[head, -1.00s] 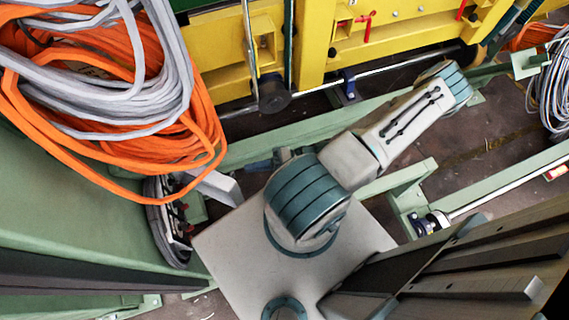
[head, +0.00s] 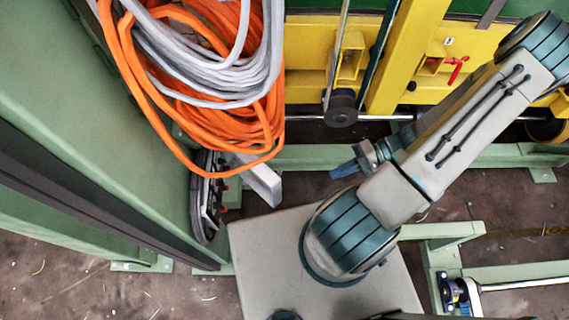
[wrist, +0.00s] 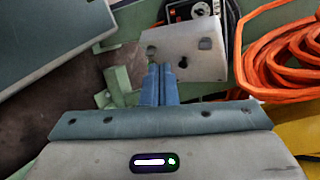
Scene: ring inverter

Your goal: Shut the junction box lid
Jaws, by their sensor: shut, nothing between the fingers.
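A light grey plate with several dark holes, which looks like the open junction box lid (wrist: 200,45), is just beyond my fingers in the wrist view. In the head view the lid (head: 260,182) shows edge-on, sticking out to the right from the dark junction box (head: 207,200). The box's dark face with a dial (wrist: 192,12) shows behind the lid in the wrist view. My gripper (wrist: 160,84) has its blue fingers together, empty, pointing at the lid's lower edge. In the head view my gripper (head: 343,170) is to the right of the lid, with a gap; contact is not visible.
Orange and grey cable coils (head: 215,75) hang above the box, and orange cable (wrist: 285,50) is right of the lid in the wrist view. A green cabinet side (head: 110,110) is at left. Yellow machinery (head: 400,60) and a green rail (head: 310,157) run behind my arm.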

